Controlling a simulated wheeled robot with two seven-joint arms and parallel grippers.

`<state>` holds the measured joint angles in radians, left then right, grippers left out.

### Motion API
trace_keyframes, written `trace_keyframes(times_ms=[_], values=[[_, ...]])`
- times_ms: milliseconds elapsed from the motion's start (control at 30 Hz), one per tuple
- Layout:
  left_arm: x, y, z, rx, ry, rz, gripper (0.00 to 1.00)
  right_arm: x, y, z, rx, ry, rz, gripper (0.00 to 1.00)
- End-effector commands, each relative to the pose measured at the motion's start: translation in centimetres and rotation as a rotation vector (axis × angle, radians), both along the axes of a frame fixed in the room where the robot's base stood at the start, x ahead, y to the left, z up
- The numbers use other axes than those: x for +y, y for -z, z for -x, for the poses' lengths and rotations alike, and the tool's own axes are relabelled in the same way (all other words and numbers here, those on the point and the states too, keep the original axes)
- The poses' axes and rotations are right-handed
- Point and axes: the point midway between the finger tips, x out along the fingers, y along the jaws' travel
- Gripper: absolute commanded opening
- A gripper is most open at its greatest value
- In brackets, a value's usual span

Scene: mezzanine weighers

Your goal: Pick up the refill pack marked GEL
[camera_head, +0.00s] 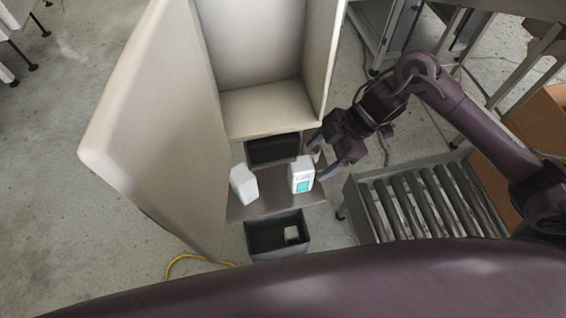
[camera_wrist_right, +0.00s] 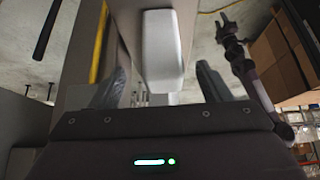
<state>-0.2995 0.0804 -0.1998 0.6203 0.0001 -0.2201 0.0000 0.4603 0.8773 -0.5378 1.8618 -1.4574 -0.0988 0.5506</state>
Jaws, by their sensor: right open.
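Two white packs stand on a grey shelf board (camera_head: 272,203) below the open cabinet in the head view. The right pack (camera_head: 302,187) has a teal label, with lettering too small to read. The left pack (camera_head: 244,186) shows no readable marking. I cannot tell which is marked GEL. My right gripper (camera_head: 318,159) is open and empty, just right of the teal-labelled pack. In the right wrist view its fingers (camera_wrist_right: 161,88) are spread, with a white pack (camera_wrist_right: 163,50) ahead between them, its face plain. My left gripper does not show.
Black bins stand behind (camera_head: 272,150) and in front (camera_head: 262,240) of the packs; the front one holds a small pale item. The cabinet door (camera_head: 165,120) stands open at left. A roller conveyor (camera_head: 352,205) is at right. A yellow cable (camera_head: 185,257) lies on the floor.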

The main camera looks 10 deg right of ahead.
Motion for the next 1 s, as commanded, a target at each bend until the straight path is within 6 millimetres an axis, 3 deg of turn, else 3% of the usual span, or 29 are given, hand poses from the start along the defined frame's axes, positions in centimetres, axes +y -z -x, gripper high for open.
trace_keyframes(times_ms=[600,867,1000], values=[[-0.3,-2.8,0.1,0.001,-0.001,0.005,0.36,4.6,5.7,0.3,0.003,0.001,-0.002,0.71],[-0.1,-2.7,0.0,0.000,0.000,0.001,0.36,4.7,6.2,0.3,0.001,-0.001,0.000,0.71],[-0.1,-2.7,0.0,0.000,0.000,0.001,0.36,4.7,6.1,0.3,0.001,-0.001,0.000,0.55]])
